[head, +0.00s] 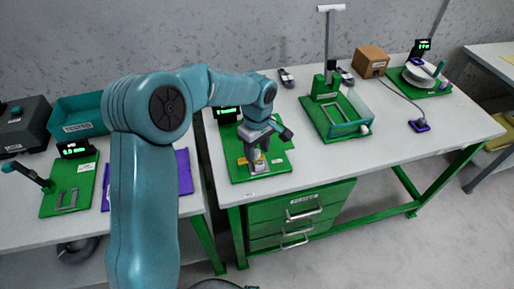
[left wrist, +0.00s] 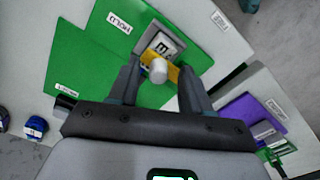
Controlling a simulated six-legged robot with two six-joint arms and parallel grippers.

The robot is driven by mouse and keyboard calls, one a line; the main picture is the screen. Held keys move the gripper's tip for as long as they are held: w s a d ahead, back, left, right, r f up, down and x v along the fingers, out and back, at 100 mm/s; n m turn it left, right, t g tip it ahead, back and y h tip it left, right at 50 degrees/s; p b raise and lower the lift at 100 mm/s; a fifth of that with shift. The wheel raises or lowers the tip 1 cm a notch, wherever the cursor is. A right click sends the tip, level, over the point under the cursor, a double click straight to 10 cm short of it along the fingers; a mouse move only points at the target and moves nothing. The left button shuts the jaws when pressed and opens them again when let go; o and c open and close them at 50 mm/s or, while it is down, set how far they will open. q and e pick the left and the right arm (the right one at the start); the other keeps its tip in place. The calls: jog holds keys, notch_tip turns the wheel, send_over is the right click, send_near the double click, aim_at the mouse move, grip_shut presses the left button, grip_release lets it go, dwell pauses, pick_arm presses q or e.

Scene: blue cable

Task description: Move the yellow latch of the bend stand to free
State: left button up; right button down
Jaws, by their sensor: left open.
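The bend stand is a green plate (head: 280,158) at the left end of the right-hand table, with a small lit display (head: 228,112) behind it. My left gripper (head: 256,163) is over the plate, pointing down. In the left wrist view, the yellow latch (left wrist: 174,73) is a short bar with a pale round knob (left wrist: 158,72). The open fingers of my left gripper (left wrist: 157,68) stand on either side of the knob; contact cannot be told. A white tag that appears to read HOLD (left wrist: 119,23) lies on the plate near it. Another tag (left wrist: 67,88) is too small to read.
A green stand with a clear-walled tray (head: 345,118), a brown box (head: 370,62) and a cable spool (head: 420,75) are farther right on the table. On the left table are a teal bin (head: 78,118) and a purple board (head: 184,172). A gap separates the tables.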

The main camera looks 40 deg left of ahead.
pick_arm(q)
jog(key=shift+w+a+f, duration=0.1)
jog(key=shift+f, duration=0.05)
grip_shut()
jog(key=m, duration=0.1)
jog(key=s+d+m, duration=0.1)
jog(key=m, duration=0.1)
jog(key=shift+b, duration=0.4)
jog(key=m, duration=0.1)
jog(key=s+m, duration=0.1)
jog(key=m, duration=0.1)
jog(key=shift+s+d+m+b, duration=0.2)
jog(key=shift+d+m+b, duration=0.1)
jog(key=s+m, duration=0.1)
jog(key=m, duration=0.1)
jog(key=s+m, duration=0.1)
jog(key=m, duration=0.2)
jog(key=shift+s+m, duration=0.15)
jog(key=shift+m, duration=0.15)
jog(key=m, duration=0.1)
jog(key=s+m, duration=0.1)
jog(key=m, duration=0.1)
jog(key=shift+s+a, duration=0.15)
jog(key=shift+a, duration=0.1)
jog(key=shift+s+a+m, duration=0.15)
jog(key=shift+s+m, duration=0.1)
jog(key=shift+m, duration=0.45)
jog(key=shift+s+a+m, duration=0.1)
jog(key=shift+s+m, duration=0.1)
jog(key=shift+m, duration=0.5)
